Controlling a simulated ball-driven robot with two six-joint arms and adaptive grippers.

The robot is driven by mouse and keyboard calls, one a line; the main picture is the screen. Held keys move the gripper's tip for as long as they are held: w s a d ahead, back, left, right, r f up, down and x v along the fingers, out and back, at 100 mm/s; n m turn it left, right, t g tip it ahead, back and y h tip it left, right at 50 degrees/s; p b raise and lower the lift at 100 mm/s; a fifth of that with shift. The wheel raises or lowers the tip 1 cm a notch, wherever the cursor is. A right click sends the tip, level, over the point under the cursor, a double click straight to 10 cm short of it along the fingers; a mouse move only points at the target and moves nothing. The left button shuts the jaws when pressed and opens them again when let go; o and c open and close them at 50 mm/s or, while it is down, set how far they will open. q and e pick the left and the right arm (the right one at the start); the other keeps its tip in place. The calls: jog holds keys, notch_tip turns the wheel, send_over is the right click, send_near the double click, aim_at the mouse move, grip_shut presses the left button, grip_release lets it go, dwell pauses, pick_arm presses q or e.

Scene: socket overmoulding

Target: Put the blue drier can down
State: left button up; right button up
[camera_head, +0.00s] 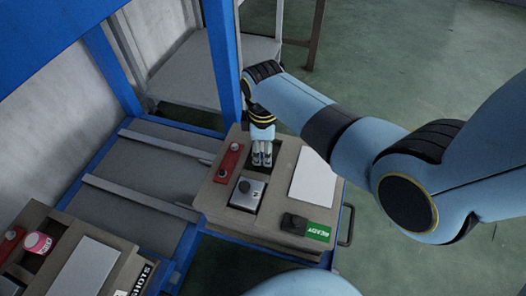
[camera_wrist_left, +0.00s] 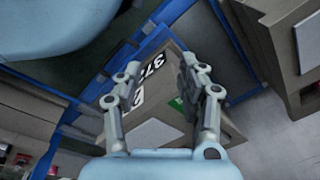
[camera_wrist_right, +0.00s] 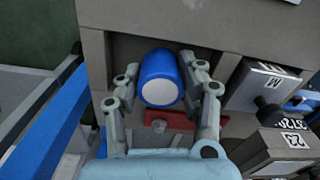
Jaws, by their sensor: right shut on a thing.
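The blue drier can (camera_wrist_right: 160,68) with its pale round end shows in the right wrist view, between the fingers of my right gripper (camera_wrist_right: 163,95). That gripper is shut on it. The can is at a dark recess in the tan unit. In the head view my right gripper (camera_head: 262,158) points down at the recess of the tan unit (camera_head: 263,222), and the can is hidden there. I cannot tell whether the can touches the recess floor. My left gripper (camera_wrist_left: 165,95) is open and empty in the left wrist view, its fingers apart above another part of the station.
Around the recess are a red strip (camera_head: 228,163), a grey block with a black knob (camera_head: 247,193), a white plate (camera_head: 313,178) and a green READY label (camera_head: 319,232). A blue post (camera_head: 222,60) stands close behind. A second tan unit with a pink-topped part (camera_head: 38,242) is at lower left.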

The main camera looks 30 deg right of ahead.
dwell(0.3)
jog(key=o, duration=1.2)
jog(key=shift+f, duration=0.15)
jog(key=shift+c, duration=0.2)
